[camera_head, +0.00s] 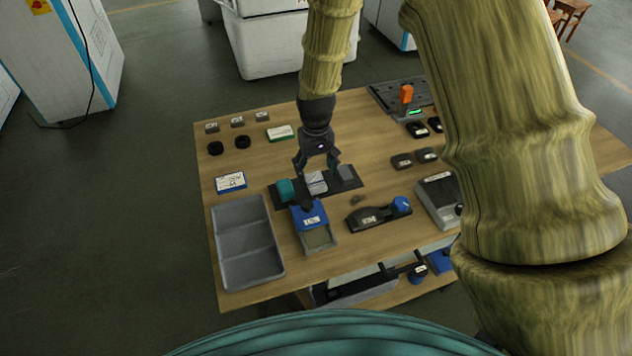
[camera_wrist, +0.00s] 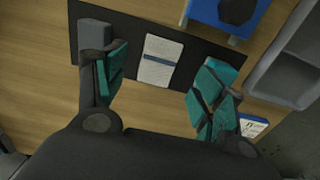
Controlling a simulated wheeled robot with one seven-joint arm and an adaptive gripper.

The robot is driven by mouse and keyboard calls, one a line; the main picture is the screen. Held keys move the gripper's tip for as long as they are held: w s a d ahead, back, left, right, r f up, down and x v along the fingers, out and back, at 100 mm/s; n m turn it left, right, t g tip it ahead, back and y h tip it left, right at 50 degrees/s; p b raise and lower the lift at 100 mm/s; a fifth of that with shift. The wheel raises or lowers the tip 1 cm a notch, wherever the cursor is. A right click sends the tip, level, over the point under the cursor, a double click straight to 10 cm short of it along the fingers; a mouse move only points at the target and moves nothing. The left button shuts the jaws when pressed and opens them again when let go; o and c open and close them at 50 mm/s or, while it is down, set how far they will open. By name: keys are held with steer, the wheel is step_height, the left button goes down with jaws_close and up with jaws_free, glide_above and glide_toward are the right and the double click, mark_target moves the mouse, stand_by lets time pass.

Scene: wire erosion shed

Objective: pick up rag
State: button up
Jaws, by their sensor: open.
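The rag, seemingly the folded pale cloth with a blue stripe (camera_wrist: 158,72), lies flat on a black mat (camera_wrist: 140,28) in the wrist view. In the head view the rag (camera_head: 316,184) is in the middle of the mat, partly hidden by my gripper. My gripper (camera_head: 317,172) is above it, open and empty. In the wrist view the teal-padded fingers (camera_wrist: 164,78) stand apart, one on each side of the rag. I cannot tell their exact height above it.
On the mat, a grey block (camera_head: 347,172) is right of the rag and a teal one (camera_head: 285,189) left. A blue-and-grey holder (camera_head: 318,237) stands just in front. A grey tray (camera_head: 243,283) is at the table's left; a black tool with a blue knob (camera_head: 401,204) lies right.

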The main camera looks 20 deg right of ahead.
mark_target(316, 180)
steer(key=shift+w+d+f+p, duration=0.15)
steer(key=shift+f+p, duration=0.25)
steer(key=shift+f, duration=0.9)
steer(key=shift+w+a+f+p, duration=0.1)
steer(key=shift+f+p, duration=0.3)
steer(key=shift+f, duration=0.9)
steer(key=c, duration=1)
